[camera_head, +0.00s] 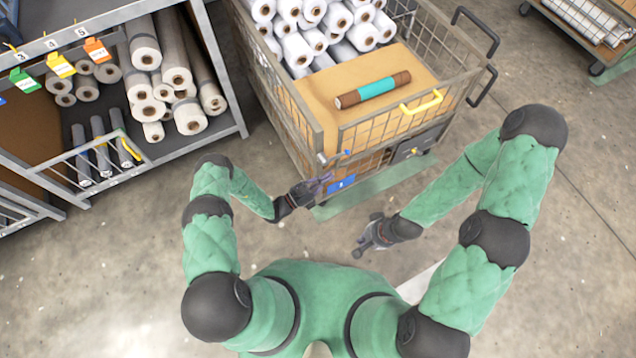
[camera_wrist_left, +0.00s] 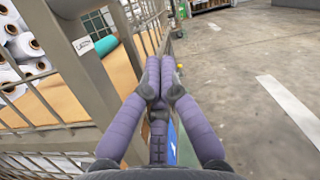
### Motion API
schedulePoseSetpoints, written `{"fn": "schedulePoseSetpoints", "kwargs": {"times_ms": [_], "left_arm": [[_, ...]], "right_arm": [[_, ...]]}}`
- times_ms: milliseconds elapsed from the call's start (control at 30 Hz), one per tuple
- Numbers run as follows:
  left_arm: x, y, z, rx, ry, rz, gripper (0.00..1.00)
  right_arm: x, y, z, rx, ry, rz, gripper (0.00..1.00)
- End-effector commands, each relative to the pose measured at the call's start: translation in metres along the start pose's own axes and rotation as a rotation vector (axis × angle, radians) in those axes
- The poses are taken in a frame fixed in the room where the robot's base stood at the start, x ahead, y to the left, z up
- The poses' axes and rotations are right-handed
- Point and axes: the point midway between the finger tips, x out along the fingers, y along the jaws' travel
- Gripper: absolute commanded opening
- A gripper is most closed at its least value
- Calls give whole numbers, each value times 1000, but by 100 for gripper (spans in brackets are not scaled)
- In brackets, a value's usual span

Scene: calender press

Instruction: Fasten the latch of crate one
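The crate is a wheeled wire-mesh cage (camera_head: 300,112) at top centre in the head view. Its low front gate (camera_head: 395,128) is up and has a yellow handle (camera_head: 422,102). A small metal fitting, possibly the latch (camera_head: 324,158), sits at the front left corner post. My left gripper (camera_head: 325,183) is just below it, beside a blue label (camera_head: 341,184). In the left wrist view its purple fingers (camera_wrist_left: 161,66) are together in front of the corner; nothing shows between them. My right gripper (camera_head: 365,240) hangs over bare floor, apart from the crate; its finger state is unclear.
White rolls (camera_head: 305,45) and a brown roll with a teal band (camera_head: 372,90) lie inside the crate. A grey shelf of rolls (camera_head: 225,85) stands at left. Another cart (camera_head: 590,20) is at top right. The floor (camera_head: 540,250) at right is clear.

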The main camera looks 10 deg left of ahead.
Motion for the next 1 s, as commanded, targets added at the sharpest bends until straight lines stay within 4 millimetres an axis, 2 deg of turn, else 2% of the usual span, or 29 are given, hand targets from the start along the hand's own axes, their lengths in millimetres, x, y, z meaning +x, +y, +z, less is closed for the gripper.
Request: {"fn": "schedulePoseSetpoints", "kwargs": {"times_ms": [100, 233, 400, 533, 1000], "left_arm": [[23, -1, -2, 1, 0, -5, 0], [43, 0, 2, 2, -1, -2, 0], [46, 0, 24, 1, -1, 0, 0], [48, 0, 33, 1, -1, -1, 0], [49, 0, 39, 1, 0, 0, 0]], "right_arm": [[7, 3, 0, 0, 0, 0, 0], [12, 4, 0, 0, 0, 0, 0], [14, 5, 0, 0, 0, 0, 0], [16, 6, -1, 0, 0, 0, 0], [16, 6, -1, 0, 0, 0, 0]]}}
